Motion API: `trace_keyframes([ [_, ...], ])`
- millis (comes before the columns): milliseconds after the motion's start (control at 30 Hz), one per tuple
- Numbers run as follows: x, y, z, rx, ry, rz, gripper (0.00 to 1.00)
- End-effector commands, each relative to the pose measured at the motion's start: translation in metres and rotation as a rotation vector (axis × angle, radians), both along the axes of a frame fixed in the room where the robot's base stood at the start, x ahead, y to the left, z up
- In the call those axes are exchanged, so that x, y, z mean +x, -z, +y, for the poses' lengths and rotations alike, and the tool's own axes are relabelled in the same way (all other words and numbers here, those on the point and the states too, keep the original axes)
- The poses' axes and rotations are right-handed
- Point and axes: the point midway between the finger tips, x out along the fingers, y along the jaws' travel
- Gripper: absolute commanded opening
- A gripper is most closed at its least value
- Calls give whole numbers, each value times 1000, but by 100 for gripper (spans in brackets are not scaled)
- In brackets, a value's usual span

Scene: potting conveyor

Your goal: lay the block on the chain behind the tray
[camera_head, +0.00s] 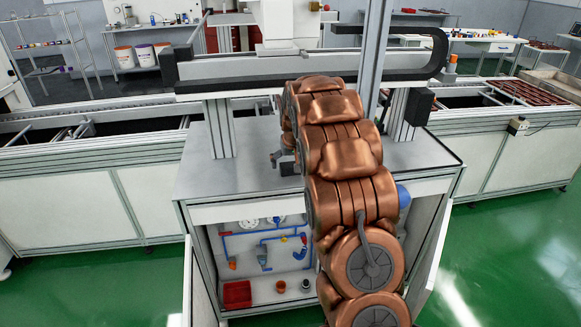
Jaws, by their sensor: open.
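My copper-coloured arm reaches over the grey cabinet top in the middle. Part of my gripper (277,158) shows at the left side of the arm, above the cabinet top; it is open, and the rest of it is hidden by the arm. A small dark shape (290,168) shows just below it, partly behind the arm; I cannot tell whether it is the block. The conveyor with the chain runs left to right behind the cabinet, with its left stretch (88,128) in view. Reddish-brown trays (527,91) lie on its right stretch.
A grey gantry beam (240,66) on posts spans the cabinet (215,180) and stands close to my arm. The cabinet's open front shows blue pipes and a red bin (237,294). The cabinet top left of the arm is mostly clear. Green floor lies on both sides.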

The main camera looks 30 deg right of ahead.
Motion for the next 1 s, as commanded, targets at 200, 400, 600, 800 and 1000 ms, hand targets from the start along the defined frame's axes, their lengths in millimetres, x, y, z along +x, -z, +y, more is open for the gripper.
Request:
trace_keyframes([
  [200,5,14,-2,1,0,2,100],
  [400,5,14,-2,0,0,1,98],
  [600,5,14,-2,0,0,1,77],
  [800,5,14,-2,0,0,1,56],
  [1000,5,14,-2,0,0,1,35],
])
